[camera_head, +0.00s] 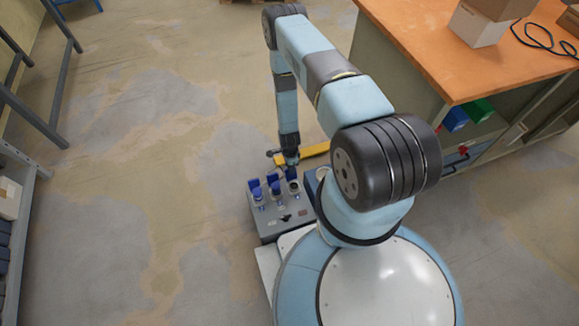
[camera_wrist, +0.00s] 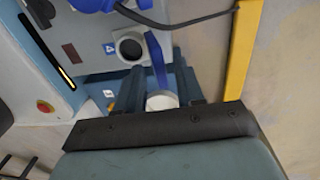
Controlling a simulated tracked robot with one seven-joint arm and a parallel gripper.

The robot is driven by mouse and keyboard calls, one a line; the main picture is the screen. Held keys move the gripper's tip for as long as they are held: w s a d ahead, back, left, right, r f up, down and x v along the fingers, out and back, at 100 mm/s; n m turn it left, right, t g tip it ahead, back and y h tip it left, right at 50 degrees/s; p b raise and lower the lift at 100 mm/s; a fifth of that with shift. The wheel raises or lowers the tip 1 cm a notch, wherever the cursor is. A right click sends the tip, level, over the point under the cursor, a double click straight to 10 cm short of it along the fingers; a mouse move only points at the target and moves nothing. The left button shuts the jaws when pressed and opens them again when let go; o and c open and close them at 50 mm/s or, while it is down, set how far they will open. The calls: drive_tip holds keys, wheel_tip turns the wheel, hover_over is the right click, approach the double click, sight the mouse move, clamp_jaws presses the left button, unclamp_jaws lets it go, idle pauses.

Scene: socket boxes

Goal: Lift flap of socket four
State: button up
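The grey socket box (camera_head: 282,222) stands on the floor beside my base, with several blue-flapped sockets on top. My gripper (camera_head: 291,160) points down at the box's far right corner, by a blue flap (camera_head: 291,173). In the wrist view my gripper (camera_wrist: 156,80) has its two fingers apart. A blue flap (camera_wrist: 156,58) stands edge-on between them, with space visible on both sides. Next to it is a round socket with a dark opening (camera_wrist: 130,46), uncovered. A pale round part (camera_wrist: 162,101) shows low between the fingers.
A yellow bar (camera_wrist: 241,50) lies close on the right in the wrist view, with a dark cable (camera_wrist: 185,22) above. A workbench with an orange top (camera_head: 470,60) stands at the right. Metal shelving (camera_head: 22,190) is at the left. The floor between is clear.

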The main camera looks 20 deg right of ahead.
clamp_jaws()
idle(1.4)
